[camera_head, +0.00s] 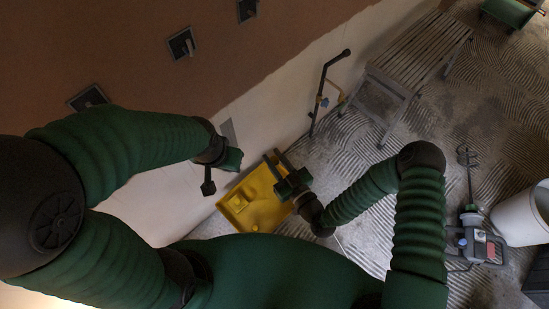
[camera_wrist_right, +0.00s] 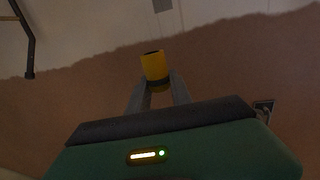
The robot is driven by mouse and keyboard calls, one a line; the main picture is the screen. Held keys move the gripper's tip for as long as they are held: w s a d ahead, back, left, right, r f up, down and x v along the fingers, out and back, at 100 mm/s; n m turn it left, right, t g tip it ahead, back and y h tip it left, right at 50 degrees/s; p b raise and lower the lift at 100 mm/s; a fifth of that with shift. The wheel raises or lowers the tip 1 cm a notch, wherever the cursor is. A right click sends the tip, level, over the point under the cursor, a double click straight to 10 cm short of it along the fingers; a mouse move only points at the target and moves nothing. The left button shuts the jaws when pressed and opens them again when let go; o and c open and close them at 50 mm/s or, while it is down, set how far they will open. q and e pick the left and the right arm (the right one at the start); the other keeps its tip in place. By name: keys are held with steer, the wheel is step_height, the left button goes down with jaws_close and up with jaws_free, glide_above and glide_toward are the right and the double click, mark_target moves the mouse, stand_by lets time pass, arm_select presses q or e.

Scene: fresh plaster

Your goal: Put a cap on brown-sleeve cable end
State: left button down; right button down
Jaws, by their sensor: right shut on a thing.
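My right gripper (camera_head: 276,163) is shut on a yellow cap (camera_wrist_right: 154,66), which shows upright between the fingertips in the right wrist view (camera_wrist_right: 157,88). In the head view the hand is above the yellow tray, with its fingers toward the wall. Wall boxes (camera_head: 181,44) (camera_head: 90,97) (camera_head: 246,10) sit in the brown plaster; one also shows at the right in the wrist view (camera_wrist_right: 263,109). Small dark cable bits show at them, but I cannot make out a brown sleeve. My left gripper (camera_head: 219,172) hangs near the wall, left of the tray; its jaws are unclear.
The yellow tray (camera_head: 262,207) holds a small yellow piece (camera_head: 237,203). A slatted bench (camera_head: 420,55) and a dark bent pole (camera_head: 322,85) stand at the right. A mixer (camera_head: 474,243) and white bucket (camera_head: 518,215) are at the far right. The ridged floor between is clear.

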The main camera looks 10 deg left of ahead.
steer(key=shift+r+p, duration=9.2)
steer(key=shift+r, duration=2.6)
step_height(320, 180, up, 20)
steer(key=p, duration=1.5)
glide_above(274, 159)
steer(key=shift+w, duration=0.1)
